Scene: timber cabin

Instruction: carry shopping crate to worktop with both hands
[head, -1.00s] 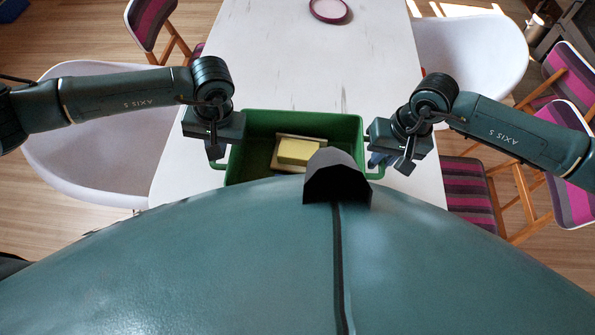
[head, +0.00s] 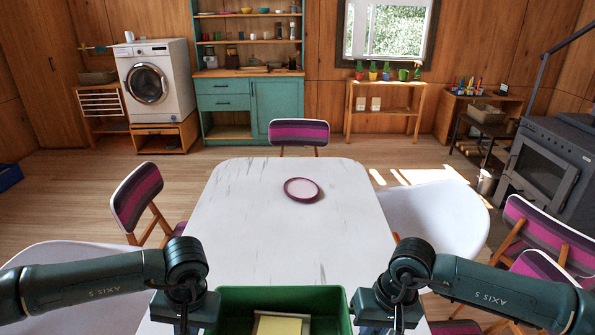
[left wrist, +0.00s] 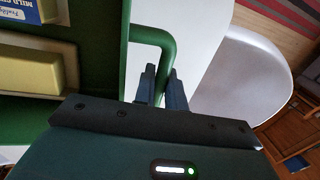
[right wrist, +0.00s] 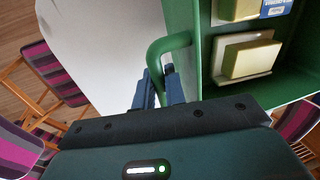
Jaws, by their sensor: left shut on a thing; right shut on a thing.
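The green shopping crate (head: 283,295) is at the bottom of the head view, between my two grippers, over the near end of the white table. A yellow block (head: 278,325) lies inside it. My left gripper (left wrist: 163,88) is shut on the crate's green side handle (left wrist: 165,45). My right gripper (right wrist: 158,88) is shut on the opposite handle (right wrist: 160,48). In the right wrist view a pale yellow block (right wrist: 252,60) and a second block with a blue label (right wrist: 275,8) show in the crate. The crate's lower part is hidden, so I cannot tell whether it touches the table.
The white table (head: 260,225) is clear except for a pink-rimmed plate (head: 301,189). White chairs (head: 435,215) and striped chairs (head: 137,197) surround it. A teal cabinet with a wooden top (head: 247,73), a washing machine (head: 155,80) and a stove (head: 548,165) stand beyond, past open floor.

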